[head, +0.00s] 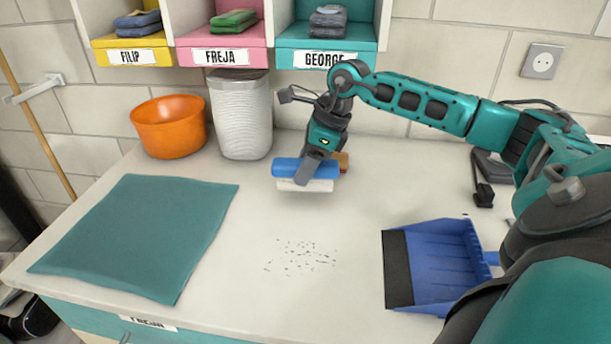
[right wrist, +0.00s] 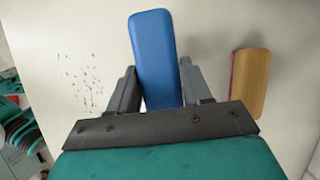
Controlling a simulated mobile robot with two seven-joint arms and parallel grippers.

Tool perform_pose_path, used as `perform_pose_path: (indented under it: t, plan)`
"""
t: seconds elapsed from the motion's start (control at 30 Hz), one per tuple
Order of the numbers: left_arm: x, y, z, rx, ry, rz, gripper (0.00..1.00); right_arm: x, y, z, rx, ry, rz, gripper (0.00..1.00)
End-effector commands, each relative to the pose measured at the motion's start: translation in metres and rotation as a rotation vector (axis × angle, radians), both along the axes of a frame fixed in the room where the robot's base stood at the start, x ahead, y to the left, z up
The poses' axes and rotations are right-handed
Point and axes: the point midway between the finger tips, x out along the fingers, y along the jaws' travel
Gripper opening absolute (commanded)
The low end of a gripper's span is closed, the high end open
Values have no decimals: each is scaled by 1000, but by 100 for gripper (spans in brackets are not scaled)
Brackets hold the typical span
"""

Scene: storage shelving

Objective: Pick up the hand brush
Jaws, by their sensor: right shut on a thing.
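The hand brush (head: 290,168) has a blue back and pale bristles below, and lies across the worktop below the George cubby. My right gripper (head: 309,175) reaches down onto it from above and is shut on it. In the right wrist view the brush's blue back (right wrist: 154,50) sits between the two dark fingers of the gripper (right wrist: 158,80). The brush appears at or just above the worktop; I cannot tell whether it touches. My left gripper is not in view.
A wood-and-red item (right wrist: 250,82) lies close beside the brush. A white bin (head: 242,120) and orange bowl (head: 168,127) stand at the back. A teal cloth (head: 140,235) lies left, dark crumbs (head: 300,257) centre, a blue dustpan (head: 440,262) right. Cubbies (head: 329,59) hang above.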

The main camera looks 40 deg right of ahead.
Motion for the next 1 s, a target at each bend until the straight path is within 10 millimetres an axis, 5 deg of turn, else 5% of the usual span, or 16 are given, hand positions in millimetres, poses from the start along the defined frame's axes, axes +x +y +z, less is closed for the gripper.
perform_pose_path:
  t: [0.5, 0.7, 1.0]
  plan:
    - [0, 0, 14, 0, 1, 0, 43, 1, 0, 130, 1, -6, -1, 16]
    - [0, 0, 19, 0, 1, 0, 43, 1, 0, 157, 1, -5, -1, 16]
    - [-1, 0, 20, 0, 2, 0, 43, 0, 0, 168, 0, -1, -1, 16]
